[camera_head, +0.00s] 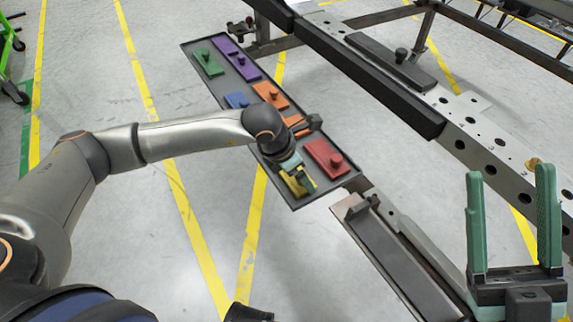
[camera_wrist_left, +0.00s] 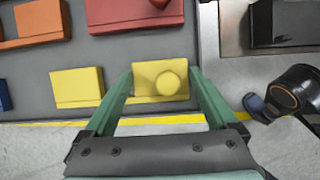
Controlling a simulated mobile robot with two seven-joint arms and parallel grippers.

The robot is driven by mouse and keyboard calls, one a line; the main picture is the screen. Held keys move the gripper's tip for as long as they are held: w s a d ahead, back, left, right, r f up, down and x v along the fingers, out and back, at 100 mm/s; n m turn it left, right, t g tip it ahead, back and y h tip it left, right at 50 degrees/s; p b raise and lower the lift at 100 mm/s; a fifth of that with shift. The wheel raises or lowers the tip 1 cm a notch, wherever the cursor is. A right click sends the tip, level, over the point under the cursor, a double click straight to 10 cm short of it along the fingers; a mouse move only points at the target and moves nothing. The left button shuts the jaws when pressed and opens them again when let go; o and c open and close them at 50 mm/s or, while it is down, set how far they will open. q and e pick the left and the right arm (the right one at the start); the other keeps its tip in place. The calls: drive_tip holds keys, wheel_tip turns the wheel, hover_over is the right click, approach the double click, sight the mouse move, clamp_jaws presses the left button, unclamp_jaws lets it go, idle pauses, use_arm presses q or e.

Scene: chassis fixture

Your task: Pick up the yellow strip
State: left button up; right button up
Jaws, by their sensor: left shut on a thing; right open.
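The yellow strip (camera_head: 291,186) is at the near end of the dark tray (camera_head: 296,206) in the head view, partly covered by my left gripper (camera_head: 299,176). In the left wrist view, the yellow strip's knobbed part (camera_wrist_left: 145,87) sits between the green fingers of my left gripper (camera_wrist_left: 162,78), which is shut on it. More yellow shows left of the left finger; I cannot tell if it joins behind the finger. I cannot tell whether the strip is off the tray. My right gripper (camera_head: 511,220) is open and empty at the lower right, fingers up.
The tray also holds red (camera_head: 326,157), orange (camera_head: 271,95), blue (camera_head: 237,100), purple (camera_head: 225,46) and green (camera_head: 208,62) strips. The metal chassis frame (camera_head: 480,135) runs along the right of the tray. The floor left of the tray is clear.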

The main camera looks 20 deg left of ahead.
use_arm(q)
drive_tip(key=shift+c, duration=1.1)
drive_tip(key=shift+r, duration=0.15)
drive_tip(key=shift+r, duration=0.25)
drive_tip(key=r, duration=0.1)
drive_tip(key=r+p, duration=0.1)
drive_tip(key=r, duration=0.1)
drive_tip(key=shift+s+r, duration=0.15)
drive_tip(key=shift+s, duration=0.1)
drive_tip(key=s+d+r+p, duration=0.2)
drive_tip(key=s+r+p, duration=0.1)
drive_tip(key=s+r, duration=0.6)
drive_tip(key=shift+s+d, duration=0.25)
drive_tip(key=shift+s, duration=1.9)
use_arm(e)
drive_tip(key=shift+w+d+r+t+h, duration=0.15)
drive_tip(key=shift+r+h, duration=0.2)
drive_tip(key=shift+r, duration=0.5)
drive_tip(key=shift+w+d+r+t+h, duration=0.15)
drive_tip(key=shift+r+h, duration=0.2)
drive_tip(key=shift+r, duration=0.45)
